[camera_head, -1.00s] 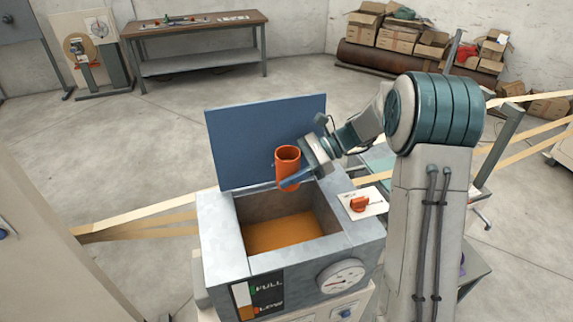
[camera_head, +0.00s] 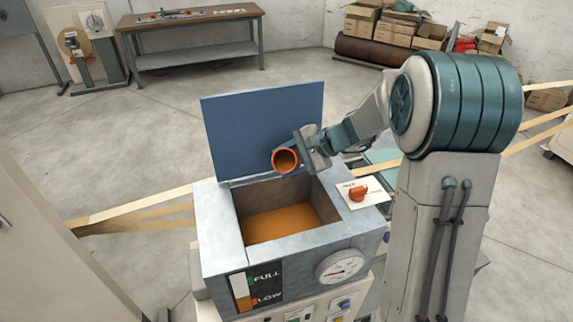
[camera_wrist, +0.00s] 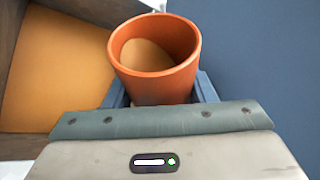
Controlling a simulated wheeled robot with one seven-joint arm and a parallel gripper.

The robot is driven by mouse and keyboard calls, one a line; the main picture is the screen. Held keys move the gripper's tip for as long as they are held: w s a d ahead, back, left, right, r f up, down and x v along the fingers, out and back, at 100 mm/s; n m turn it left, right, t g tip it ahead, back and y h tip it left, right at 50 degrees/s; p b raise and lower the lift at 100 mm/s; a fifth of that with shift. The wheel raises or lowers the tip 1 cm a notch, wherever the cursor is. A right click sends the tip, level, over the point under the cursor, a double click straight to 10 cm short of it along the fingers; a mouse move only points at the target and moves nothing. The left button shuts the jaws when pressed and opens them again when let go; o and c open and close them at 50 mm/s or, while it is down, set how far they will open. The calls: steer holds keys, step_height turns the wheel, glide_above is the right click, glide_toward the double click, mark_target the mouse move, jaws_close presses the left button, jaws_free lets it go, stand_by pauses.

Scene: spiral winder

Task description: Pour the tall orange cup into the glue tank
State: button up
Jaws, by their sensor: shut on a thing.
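The tall orange cup (camera_head: 285,160) is held by my gripper (camera_head: 300,156) above the back part of the glue tank (camera_head: 222,242). In the head view the cup is tilted with its mouth towards the camera, and orange-brown content shows inside. In the wrist view the cup (camera_wrist: 155,60) sits between the blue fingers of my gripper (camera_wrist: 160,92), with tan content inside its mouth. The tank is open and holds an orange-brown surface (camera_head: 280,222) low between its walls. No stream from the cup is visible.
The tank's blue lid (camera_head: 255,125) stands upright behind the opening, close behind the cup. A white plate with an orange knob (camera_head: 358,192) is on the tank's right rim. A level scale (camera_head: 257,290) and a dial gauge (camera_head: 341,267) are on its front.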

steer(key=shift+f+n+t+b, duration=0.35)
steer(key=shift+n+t+b, duration=0.45)
steer(key=shift+b, duration=1.8)
steer(key=t+b, duration=0.1)
steer(key=b, duration=0.4)
steer(key=f+n+t+b, duration=0.1)
steer(key=b, duration=0.4)
steer(key=shift+s+n+b, duration=0.25)
steer(key=shift+n+b, duration=0.05)
steer(key=t+b, duration=0.1)
steer(key=b, duration=0.1)
steer(key=n+b, duration=0.1)
steer(key=b, duration=0.2)
steer(key=shift+s+a+r+t+h+b, duration=0.2)
steer(key=shift+s+t+h+b, duration=0.1)
steer(key=shift+t+b, duration=0.1)
steer(key=shift+r+b, duration=0.2)
steer(key=shift+b, duration=0.35)
steer(key=shift+r, duration=0.1)
stand_by(0.6)
